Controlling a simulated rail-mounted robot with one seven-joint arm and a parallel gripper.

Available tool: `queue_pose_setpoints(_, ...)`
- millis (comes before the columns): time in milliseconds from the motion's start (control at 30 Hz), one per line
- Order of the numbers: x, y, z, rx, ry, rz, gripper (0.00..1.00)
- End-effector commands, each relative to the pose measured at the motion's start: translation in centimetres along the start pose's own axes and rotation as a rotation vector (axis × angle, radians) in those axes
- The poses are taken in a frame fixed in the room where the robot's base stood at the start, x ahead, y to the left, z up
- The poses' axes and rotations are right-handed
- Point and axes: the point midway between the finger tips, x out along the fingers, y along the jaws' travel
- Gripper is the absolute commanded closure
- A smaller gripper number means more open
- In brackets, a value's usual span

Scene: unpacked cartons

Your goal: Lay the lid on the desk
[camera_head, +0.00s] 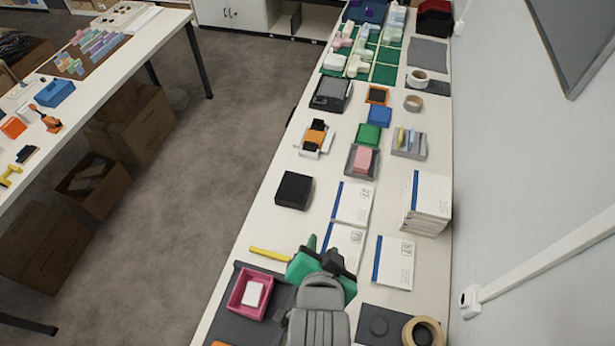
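My gripper (334,262) shows at the bottom middle, over the near part of the long white desk (262,222). Its dark fingers are small and partly hidden by my own grey arm. A green piece (302,268) lies right at the fingers and shows on both sides of them. It may be the lid, but its full shape is hidden. I cannot tell whether the fingers are shut on it or whether it touches the desk.
A pink tray (240,305) with a white block stands left of my gripper, by a yellow stick (270,254). White cards (393,262) and a card stack (427,200) lie right. A black box (294,190) is further back. Bare desk shows left of the cards.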

Motion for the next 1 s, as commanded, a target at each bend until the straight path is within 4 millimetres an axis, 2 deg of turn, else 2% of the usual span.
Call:
queue_pose_setpoints(33,-1.9,-3.3,-5.0,-0.063,0.129,-0.081,0.66)
queue_pose_setpoints(67,-3.3,-5.2,-7.8,-0.106,0.212,-0.127,0.66)
queue_pose_setpoints(100,-5.6,-7.6,-11.4,-0.16,0.326,-0.184,0.66)
queue_pose_setpoints(167,-9.8,-10.9,-16.2,-0.239,0.498,-0.258,0.66)
queue_pose_setpoints(200,-12.8,-12.8,-19.0,-0.285,0.612,-0.297,0.66)
queue_pose_setpoints(267,-17.5,-15.1,-22.3,-0.343,0.772,-0.343,0.66)
queue_pose_setpoints(300,-20.4,-16.3,-24.0,-0.375,0.868,-0.364,0.66)
queue_pose_setpoints(400,-26.3,-18.0,-26.7,-0.427,1.057,-0.395,0.66)
queue_pose_setpoints(500,-29.6,-18.7,-27.8,-0.452,1.159,-0.403,0.66)
queue_pose_setpoints(600,-30.6,-18.9,-28.1,-0.461,1.192,-0.404,0.66)
queue_pose_setpoints(867,-30.8,-19.0,-28.3,-0.46,1.187,-0.404,0.66)
queue_pose_setpoints(1000,-32.8,-20.5,-30.8,-0.455,1.184,-0.409,0.66)
